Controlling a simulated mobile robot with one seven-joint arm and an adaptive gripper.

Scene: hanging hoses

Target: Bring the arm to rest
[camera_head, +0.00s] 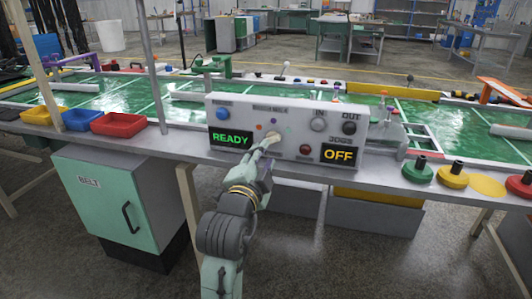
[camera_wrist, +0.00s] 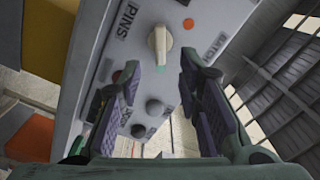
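My gripper (camera_head: 266,146) is at the front of the grey control box (camera_head: 235,115) in the head view, with my arm reaching up from below. In the wrist view my gripper (camera_wrist: 158,72) is open, its two purple-padded fingers apart. A cream knob (camera_wrist: 160,40) on the panel shows just beyond the fingertips, between them in the picture. Nothing is seen held. Whether a fingertip touches the panel cannot be told. The box shows a green READY display (camera_head: 231,138) and a yellow OFF display (camera_head: 341,154).
The box stands at the front edge of a long green-topped table (camera_head: 455,130). Red, blue and yellow bins (camera_head: 118,124) are at left. Red and yellow round pieces (camera_head: 417,172) lie at right. A pale green BELT cabinet (camera_head: 115,195) stands below left. A post (camera_head: 150,65) rises at left.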

